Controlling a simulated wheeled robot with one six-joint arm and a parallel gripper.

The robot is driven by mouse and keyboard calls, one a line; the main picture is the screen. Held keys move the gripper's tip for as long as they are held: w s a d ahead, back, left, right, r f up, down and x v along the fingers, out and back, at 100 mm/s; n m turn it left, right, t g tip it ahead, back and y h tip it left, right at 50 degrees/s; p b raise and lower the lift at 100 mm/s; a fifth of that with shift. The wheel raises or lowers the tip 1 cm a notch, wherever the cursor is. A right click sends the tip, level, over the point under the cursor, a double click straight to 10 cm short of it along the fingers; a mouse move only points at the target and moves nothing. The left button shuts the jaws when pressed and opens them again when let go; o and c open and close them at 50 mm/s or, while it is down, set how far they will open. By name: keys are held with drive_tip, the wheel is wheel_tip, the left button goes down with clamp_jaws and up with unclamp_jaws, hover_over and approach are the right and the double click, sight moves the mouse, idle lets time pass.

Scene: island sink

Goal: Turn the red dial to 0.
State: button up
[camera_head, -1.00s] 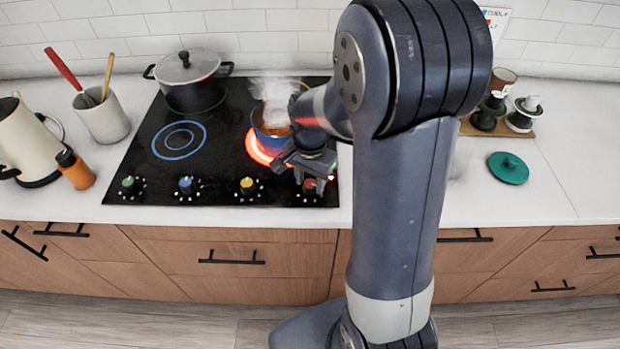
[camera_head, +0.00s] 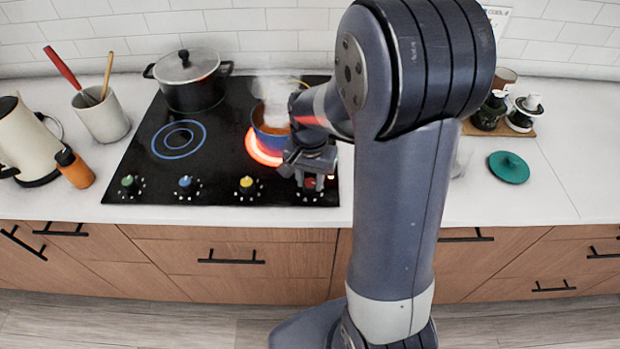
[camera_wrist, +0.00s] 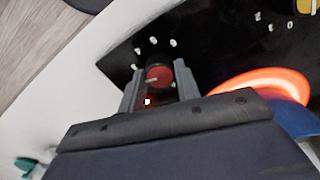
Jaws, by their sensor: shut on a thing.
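The red dial (camera_head: 310,184) is at the front right of the black cooktop, mostly hidden behind my gripper (camera_head: 305,178) in the head view. In the wrist view the red dial (camera_wrist: 159,77) sits between the two fingers of my gripper (camera_wrist: 160,88), which is shut on it. A pale pointer mark shows on the dial's face. White marks stand around it on the black glass, too small to read. A burner glows orange beside the dial, under a steaming blue pot (camera_head: 268,134).
The glowing burner (camera_wrist: 270,85) is close to my gripper's right side in the wrist view. A yellow dial (camera_head: 247,185), a blue dial (camera_head: 186,185) and a green dial (camera_head: 128,184) line the cooktop's front. A lidded black pot (camera_head: 190,85) stands at the back left.

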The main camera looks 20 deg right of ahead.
sight(310, 182)
drive_tip(key=n, duration=0.5)
drive_tip(key=shift+n+b, duration=0.3)
drive_tip(key=n, duration=1)
drive_tip(key=shift+n+b, duration=0.35)
drive_tip(key=shift+n, duration=2.35)
drive_tip(key=o, duration=1)
wheel_tip(310, 182, up, 11)
drive_tip(key=shift+f, duration=0.1)
